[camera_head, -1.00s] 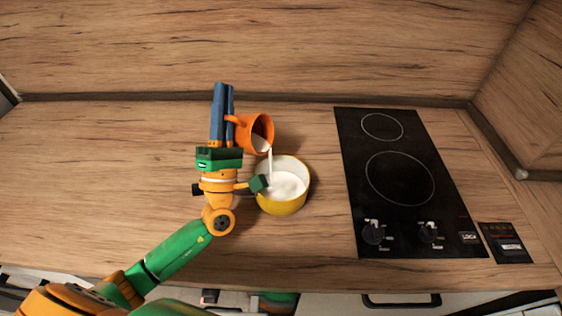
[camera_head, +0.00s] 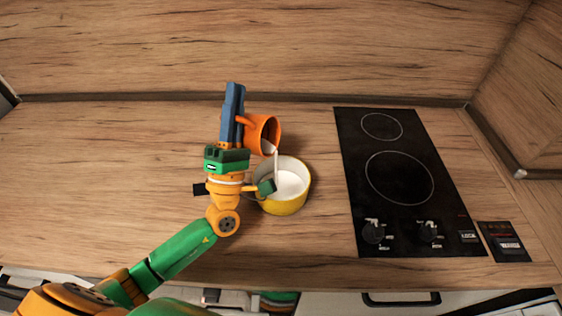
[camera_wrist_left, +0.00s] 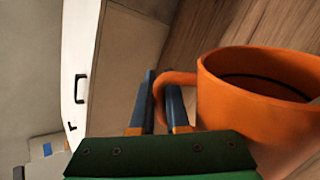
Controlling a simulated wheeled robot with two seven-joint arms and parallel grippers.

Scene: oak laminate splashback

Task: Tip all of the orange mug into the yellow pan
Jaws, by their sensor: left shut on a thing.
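The orange mug (camera_head: 262,133) is tilted over the far side of the yellow pan (camera_head: 286,207), its mouth toward the pan. A thin white stream runs from its lip into the pan, where a white liquid (camera_head: 289,185) lies. My left gripper (camera_head: 233,112) is shut on the mug's handle. In the left wrist view, the blue fingers (camera_wrist_left: 161,95) close around the handle of the mug (camera_wrist_left: 250,100). How much liquid is left in the mug cannot be seen. My right gripper is not in view.
A black hob (camera_head: 395,185) with knobs at its front lies to the right of the pan. A small dark panel (camera_head: 506,242) sits at the hob's right front. The wooden counter (camera_head: 90,170) is clear on the left. A wooden splashback (camera_head: 270,45) stands behind.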

